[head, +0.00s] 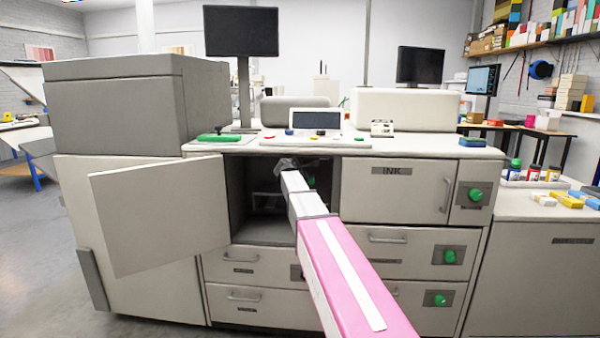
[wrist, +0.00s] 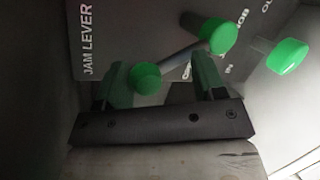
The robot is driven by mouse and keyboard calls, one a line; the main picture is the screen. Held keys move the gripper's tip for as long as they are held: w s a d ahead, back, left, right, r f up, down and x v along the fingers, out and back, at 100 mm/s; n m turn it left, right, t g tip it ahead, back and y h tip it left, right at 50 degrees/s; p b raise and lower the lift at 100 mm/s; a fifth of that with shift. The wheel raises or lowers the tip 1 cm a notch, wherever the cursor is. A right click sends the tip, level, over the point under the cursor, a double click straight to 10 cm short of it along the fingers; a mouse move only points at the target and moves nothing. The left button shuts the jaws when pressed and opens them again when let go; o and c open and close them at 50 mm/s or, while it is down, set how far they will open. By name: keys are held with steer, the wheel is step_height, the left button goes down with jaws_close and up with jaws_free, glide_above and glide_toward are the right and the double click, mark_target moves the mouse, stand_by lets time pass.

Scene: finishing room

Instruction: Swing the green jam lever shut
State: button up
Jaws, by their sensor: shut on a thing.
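My gripper (wrist: 164,80) is inside the open cabinet bay, in front of the panel marked JAM LEVER. Its two dark green-grey fingers stand on either side of a green knob, which I take to be the end of the green jam lever (wrist: 145,78), and it is shut on it. The knob sits closer to the left finger. In the head view my arm reaches into the bay, and my gripper (head: 287,164) is small and partly in shadow.
A grey rod runs towards the upper one. The bay's cream door (head: 160,215) stands open at left. Closed drawers (head: 250,265) lie below, and bay walls leave little side room.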

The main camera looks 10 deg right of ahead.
steer(key=shift+w+d, duration=0.1)
steer(key=shift+d, duration=0.05)
steer(key=o, duration=1.3)
steer(key=s+a, duration=0.2)
steer(key=s, duration=0.1)
steer(key=s+a, duration=0.3)
steer(key=s, duration=0.1)
steer(key=s+a, duration=0.2)
steer(key=s, duration=0.1)
steer(key=shift+s+a+r, duration=0.1)
steer(key=shift+s+a, duration=0.2)
steer(key=shift+s, duration=0.05)
